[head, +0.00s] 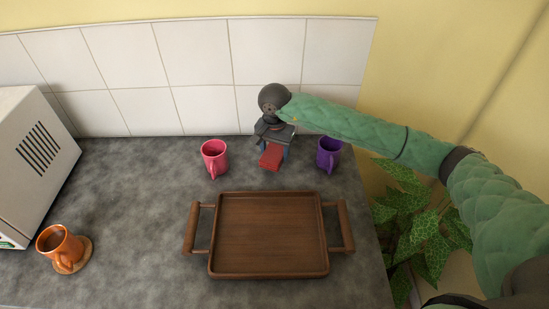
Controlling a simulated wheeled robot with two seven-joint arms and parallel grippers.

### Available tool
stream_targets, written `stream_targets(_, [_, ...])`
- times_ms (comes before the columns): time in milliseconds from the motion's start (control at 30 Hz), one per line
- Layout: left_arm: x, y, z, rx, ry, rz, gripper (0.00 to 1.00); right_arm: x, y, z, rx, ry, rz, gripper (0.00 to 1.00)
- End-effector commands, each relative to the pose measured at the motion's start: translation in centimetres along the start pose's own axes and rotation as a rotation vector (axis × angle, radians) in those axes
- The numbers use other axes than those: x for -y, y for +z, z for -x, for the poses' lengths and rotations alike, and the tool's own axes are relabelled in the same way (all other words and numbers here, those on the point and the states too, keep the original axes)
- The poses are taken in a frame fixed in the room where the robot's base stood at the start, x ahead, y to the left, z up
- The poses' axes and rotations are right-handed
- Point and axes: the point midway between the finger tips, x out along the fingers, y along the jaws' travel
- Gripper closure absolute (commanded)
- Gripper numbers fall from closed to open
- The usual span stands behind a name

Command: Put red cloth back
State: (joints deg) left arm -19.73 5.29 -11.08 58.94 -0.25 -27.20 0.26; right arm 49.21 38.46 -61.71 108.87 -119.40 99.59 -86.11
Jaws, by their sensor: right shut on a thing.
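The red cloth (271,156) shows as a small folded red block between the pink and purple mugs, behind the tray. My right gripper (272,144) is over it, pointing down, and is shut on it. The fingers partly hide the back of the cloth. I cannot tell whether the cloth touches the counter. My left gripper is not in view.
A pink mug (214,157) stands left of the cloth and a purple mug (329,153) right of it. A wooden tray (324,236) with handles lies in front, empty. An orange mug (59,246) sits on a coaster near a white appliance (32,165). The counter (140,215) is clear left of the tray.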

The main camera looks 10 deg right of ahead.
Motion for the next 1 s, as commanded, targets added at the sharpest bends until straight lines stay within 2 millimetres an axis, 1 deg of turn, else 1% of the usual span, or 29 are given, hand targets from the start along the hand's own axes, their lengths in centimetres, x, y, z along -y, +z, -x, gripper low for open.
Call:
stream_targets(167, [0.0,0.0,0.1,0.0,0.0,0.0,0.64,0.1,-0.1,-0.9,0.001,0.001,-0.001,0.67])
stream_targets(267, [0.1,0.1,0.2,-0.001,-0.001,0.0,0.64,0.1,0.0,-2.2,0.002,0.001,-0.001,0.67])
stream_targets(400, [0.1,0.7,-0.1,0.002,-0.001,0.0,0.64,0.1,-0.1,-3.9,0.002,0.002,-0.002,0.67])
stream_targets(600, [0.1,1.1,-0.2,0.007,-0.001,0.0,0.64,0.1,-0.1,-4.1,0.0,0.0,0.0,0.67])
stream_targets(967, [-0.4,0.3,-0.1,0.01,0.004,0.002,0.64,0.1,-0.1,-4.4,-0.001,0.0,-0.001,0.67])
stream_targets(1000, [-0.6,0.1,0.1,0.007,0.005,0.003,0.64,0.1,-0.1,-4.3,0.0,0.0,-0.001,0.36])
